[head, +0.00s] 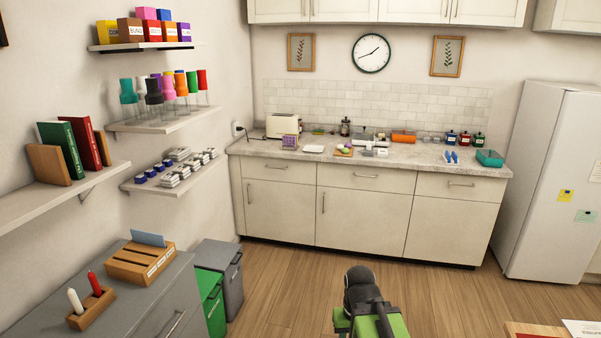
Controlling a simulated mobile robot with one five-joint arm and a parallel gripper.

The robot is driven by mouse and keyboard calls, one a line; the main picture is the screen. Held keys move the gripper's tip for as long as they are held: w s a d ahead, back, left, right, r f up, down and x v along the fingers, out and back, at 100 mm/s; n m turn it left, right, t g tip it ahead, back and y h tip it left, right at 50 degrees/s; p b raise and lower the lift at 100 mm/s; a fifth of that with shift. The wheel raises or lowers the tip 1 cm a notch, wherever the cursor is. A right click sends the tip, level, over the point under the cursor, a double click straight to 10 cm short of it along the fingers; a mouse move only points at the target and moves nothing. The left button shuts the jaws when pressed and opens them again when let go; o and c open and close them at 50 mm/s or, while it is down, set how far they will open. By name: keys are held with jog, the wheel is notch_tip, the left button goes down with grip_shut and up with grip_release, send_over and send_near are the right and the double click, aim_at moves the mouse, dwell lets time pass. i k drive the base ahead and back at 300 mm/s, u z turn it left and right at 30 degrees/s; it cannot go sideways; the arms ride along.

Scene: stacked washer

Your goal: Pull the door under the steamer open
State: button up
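The lower cabinet under the counter has three doors, a left door (282,212), a middle door (365,222) and a right door (452,235). All are shut, each below a shut drawer. Upright bar handles show near the left edges of the left and middle doors. I cannot tell for certain which item on the counter (420,153) is the steamer. A cream boxy appliance (282,126) stands at its left end and a teal container (489,158) at its right end. My green and black arm shows at the bottom, apart from the cabinet; its fingertips cannot be made out.
Wooden floor (440,295) lies clear before the cabinet. Green (209,297) and grey (222,270) bins stand at the left beside a grey cabinet (165,285). A white fridge (545,185) stands at the right. A wooden surface (535,329) cuts into the bottom right corner.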

aim_at(376, 223)
jog(key=z, duration=0.05)
jog(key=i, duration=2.05)
jog(key=z, duration=1.7)
jog(key=i, duration=0.8)
jog(key=u, duration=1.7)
